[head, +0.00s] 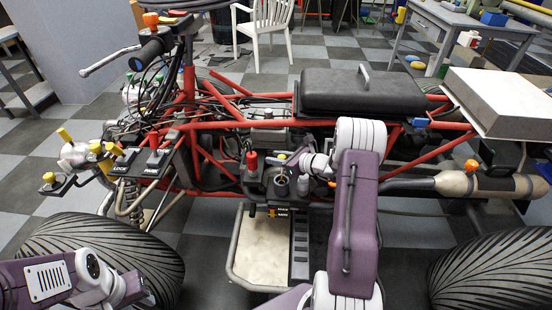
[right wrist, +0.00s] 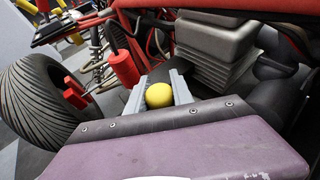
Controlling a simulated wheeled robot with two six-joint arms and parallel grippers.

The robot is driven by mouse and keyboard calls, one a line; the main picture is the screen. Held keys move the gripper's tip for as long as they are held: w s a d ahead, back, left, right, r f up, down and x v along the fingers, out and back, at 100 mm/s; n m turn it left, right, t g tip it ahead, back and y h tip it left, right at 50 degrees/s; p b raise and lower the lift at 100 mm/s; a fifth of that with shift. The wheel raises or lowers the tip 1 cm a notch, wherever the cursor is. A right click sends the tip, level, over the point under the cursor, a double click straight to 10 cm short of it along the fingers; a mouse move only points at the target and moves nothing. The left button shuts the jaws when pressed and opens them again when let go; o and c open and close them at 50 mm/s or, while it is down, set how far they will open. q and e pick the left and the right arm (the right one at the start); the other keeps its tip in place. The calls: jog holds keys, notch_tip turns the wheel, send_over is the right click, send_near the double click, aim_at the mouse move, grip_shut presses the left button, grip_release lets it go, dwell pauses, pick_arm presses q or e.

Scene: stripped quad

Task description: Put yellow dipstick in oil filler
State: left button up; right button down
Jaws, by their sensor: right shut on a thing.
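The yellow dipstick shows its round yellow knob (right wrist: 159,95) between the grey fingers of my right gripper (right wrist: 160,92) in the right wrist view. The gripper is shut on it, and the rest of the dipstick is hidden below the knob. In the head view my right gripper (head: 292,158) is over the engine side, close above a black round neck (head: 282,181) that looks like the oil filler. I cannot tell whether the dipstick touches it. My left gripper (head: 135,289) is low at the left, over the front tyre, and its fingers are too unclear to read.
Red frame tubes (head: 215,160) and the black seat (head: 362,92) lie behind. A beige footboard (head: 256,250) is below, and a silencer (head: 470,184) is at right.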

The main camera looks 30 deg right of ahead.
jog(key=shift+f+b, duration=3)
jog(key=shift+f, duration=0.65)
jog(key=c, duration=1)
grip_release()
jog(key=shift+r, duration=0.1)
jog(key=shift+c, duration=0.2)
jog(key=p+v, duration=0.4)
jog(key=v, duration=0.5)
jog(key=shift+s, duration=0.1)
